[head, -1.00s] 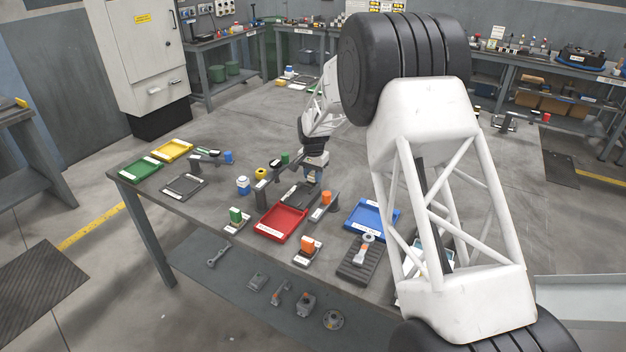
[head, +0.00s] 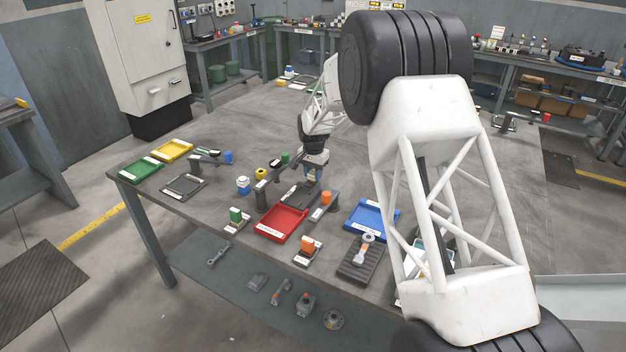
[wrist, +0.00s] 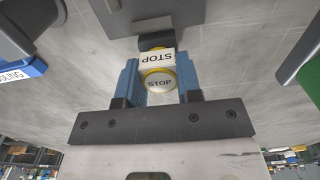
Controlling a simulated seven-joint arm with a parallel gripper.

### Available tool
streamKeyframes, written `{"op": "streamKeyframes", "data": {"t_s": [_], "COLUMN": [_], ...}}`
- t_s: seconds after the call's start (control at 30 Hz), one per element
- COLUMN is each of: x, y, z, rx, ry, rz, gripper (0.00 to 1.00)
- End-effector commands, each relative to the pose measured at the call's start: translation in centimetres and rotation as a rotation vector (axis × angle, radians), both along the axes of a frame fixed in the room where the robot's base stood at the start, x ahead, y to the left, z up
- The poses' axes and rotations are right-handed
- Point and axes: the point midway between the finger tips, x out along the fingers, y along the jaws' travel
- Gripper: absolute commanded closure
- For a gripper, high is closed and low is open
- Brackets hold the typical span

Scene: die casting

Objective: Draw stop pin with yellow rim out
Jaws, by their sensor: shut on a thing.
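The stop pin with the yellow rim (wrist: 159,83) shows in the wrist view as a round pale head marked STOP. My gripper (wrist: 159,88) is shut on it, with one blue finger on each side. Just beyond the head is a white label marked STOP (wrist: 157,58), at the dark holder (wrist: 155,40). In the head view my gripper (head: 317,165) is over the table's middle, behind the red tray, with a small yellowish patch below its fingers. The pin's shaft is hidden, so I cannot tell how far it sits in the holder.
The red tray (head: 266,228) and an orange-topped fixture (head: 326,198) stand close in front. A blue tray (head: 357,228) is at right; green (head: 127,175) and yellow (head: 160,153) trays are at far left. The table's back middle is fairly clear.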

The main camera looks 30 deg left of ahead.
Motion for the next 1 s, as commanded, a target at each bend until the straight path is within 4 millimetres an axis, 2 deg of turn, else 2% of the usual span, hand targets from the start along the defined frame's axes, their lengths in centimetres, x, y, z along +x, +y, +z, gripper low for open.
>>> {"op": "streamKeyframes", "data": {"t_s": [1.0], "x": [0.01], "y": [0.0], "z": [0.71], "rx": [0.0], "ry": [0.0], "rz": [0.0], "gripper": [0.96]}}
